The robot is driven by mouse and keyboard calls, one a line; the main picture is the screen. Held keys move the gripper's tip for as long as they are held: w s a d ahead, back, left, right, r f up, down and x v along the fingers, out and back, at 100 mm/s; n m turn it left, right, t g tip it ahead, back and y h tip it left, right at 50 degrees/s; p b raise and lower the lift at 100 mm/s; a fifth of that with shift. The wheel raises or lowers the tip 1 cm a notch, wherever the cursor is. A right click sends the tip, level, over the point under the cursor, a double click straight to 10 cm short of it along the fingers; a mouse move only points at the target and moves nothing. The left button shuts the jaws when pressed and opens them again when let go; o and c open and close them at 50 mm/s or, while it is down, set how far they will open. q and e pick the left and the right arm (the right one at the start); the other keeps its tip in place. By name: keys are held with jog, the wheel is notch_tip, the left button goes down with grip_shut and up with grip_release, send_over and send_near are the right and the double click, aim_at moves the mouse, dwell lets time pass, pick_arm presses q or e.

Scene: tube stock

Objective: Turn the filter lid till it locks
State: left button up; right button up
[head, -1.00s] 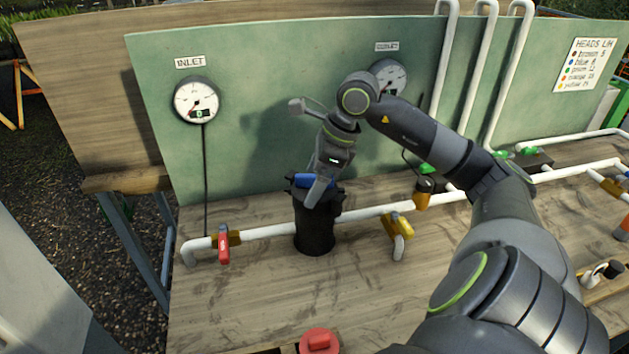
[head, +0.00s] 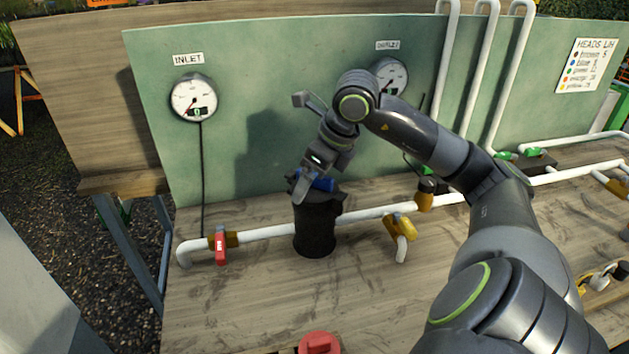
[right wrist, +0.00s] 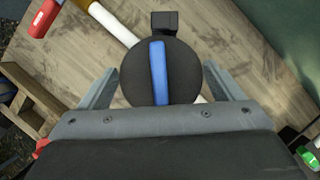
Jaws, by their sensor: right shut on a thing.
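The black filter housing (head: 315,232) stands upright on the bench, in the white pipe line. Its round black lid (right wrist: 183,80) has a raised blue bar (right wrist: 158,62) across it, and the bar also shows in the head view (head: 322,182). My right gripper (head: 313,186) is over the top of the housing, tilted, one finger in front of the blue bar. In the right wrist view its two fingers lie on either side of the lid, with the bar between them. It is shut on the lid; the exact contact is hard to see. My left gripper is not in view.
A red-handled valve (head: 220,246) is left of the housing, a yellow-handled valve (head: 402,227) right of it. The green panel (head: 160,100) behind carries the inlet gauge (head: 194,98) and outlet gauge (head: 391,75). A red object (head: 319,343) is at the front edge.

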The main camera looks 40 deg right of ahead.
jog(key=shift+m, duration=0.6)
jog(key=o, duration=0.8)
jog(key=shift+o, duration=0.2)
jog(key=v, duration=1.7)
jog(key=shift+s+a+r+b, duration=0.2)
jog(key=shift+a+b, duration=0.1)
jog(key=shift+b, duration=0.15)
